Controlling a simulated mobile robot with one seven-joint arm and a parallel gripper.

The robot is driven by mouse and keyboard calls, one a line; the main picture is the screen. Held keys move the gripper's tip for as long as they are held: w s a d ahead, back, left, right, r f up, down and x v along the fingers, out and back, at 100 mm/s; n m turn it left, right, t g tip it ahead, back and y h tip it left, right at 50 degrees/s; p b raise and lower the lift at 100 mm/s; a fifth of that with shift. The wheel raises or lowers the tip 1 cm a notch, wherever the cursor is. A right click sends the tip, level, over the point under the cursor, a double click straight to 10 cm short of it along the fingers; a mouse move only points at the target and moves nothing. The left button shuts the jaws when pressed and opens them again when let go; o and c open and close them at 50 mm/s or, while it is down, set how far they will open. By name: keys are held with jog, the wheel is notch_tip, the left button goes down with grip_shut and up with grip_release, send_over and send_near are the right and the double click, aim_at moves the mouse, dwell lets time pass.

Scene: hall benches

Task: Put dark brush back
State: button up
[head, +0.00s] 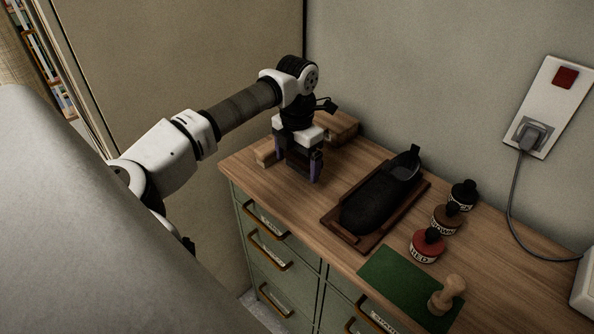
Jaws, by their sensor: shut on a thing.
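My gripper (304,170) points down over the back left of the wooden bench top. It is shut on a dark thing between its fingers, which I take to be the dark brush (303,159). The fingers hide most of it, and its bristles cannot be made out. A light wooden block or rack (342,125) stands behind the gripper, with another part of it showing at the left. The gripper hides its middle. I cannot tell whether the held thing touches the rack or the bench.
A black shoe (375,205) sits on a dark wooden tray (341,234) right of my gripper. Black (463,195), brown (446,218) and red (427,246) jars stand beyond. A light wooden-handled tool (446,297) stands on a green mat (393,278). Drawers (265,220) are below.

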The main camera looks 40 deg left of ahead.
aim_at(297, 166)
jog(key=shift+f+b, duration=0.4)
jog(key=shift+f, duration=1)
jog(key=shift+f, duration=0.15)
jog(key=o, duration=0.6)
notch_tip(297, 166, up, 12)
jog(key=shift+r+b, duration=0.15)
jog(key=shift+b, duration=0.7)
